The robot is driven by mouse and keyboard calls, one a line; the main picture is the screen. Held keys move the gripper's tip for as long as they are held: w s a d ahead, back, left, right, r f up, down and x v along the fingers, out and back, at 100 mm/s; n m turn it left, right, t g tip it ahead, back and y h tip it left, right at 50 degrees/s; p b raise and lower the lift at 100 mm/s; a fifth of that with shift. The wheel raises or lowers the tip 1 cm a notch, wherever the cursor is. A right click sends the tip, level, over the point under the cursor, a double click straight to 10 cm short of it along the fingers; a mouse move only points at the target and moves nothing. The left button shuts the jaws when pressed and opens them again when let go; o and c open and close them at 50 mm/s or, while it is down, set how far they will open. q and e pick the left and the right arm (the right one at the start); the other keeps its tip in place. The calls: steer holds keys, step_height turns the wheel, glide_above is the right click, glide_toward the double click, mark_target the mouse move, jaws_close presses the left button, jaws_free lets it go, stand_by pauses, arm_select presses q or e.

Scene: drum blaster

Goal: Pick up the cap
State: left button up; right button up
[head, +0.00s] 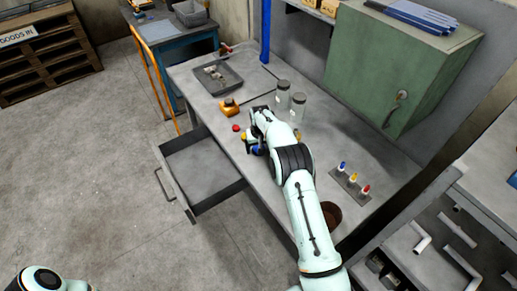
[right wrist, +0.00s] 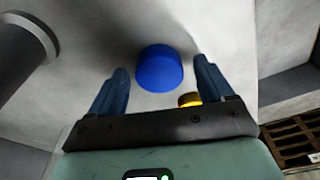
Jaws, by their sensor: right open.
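A blue cap (right wrist: 160,69) stands on the grey workbench between the spread fingers of my right gripper (right wrist: 160,66), which is open and holds nothing. A gap shows on each side of the cap. A yellow cap (right wrist: 190,99) sits just behind the gripper's edge, partly hidden by it. In the head view my right arm reaches over the bench (head: 325,149) and hides most of this spot. A red cap (head: 236,128) lies to the left of the gripper. My left gripper is outside the view; only part of that arm shows at the bottom left.
An open drawer (head: 203,178) juts out from the bench's left side. Two jars (head: 283,96) stand just beyond the gripper. A grey tray (head: 218,78) and an orange item (head: 229,107) lie farther back. A small rack (head: 350,184) with blue, yellow and red tops stands at right.

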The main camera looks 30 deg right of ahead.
steer(key=c, duration=1)
steer(key=shift+c, duration=0.2)
steer(key=shift+r, duration=0.15)
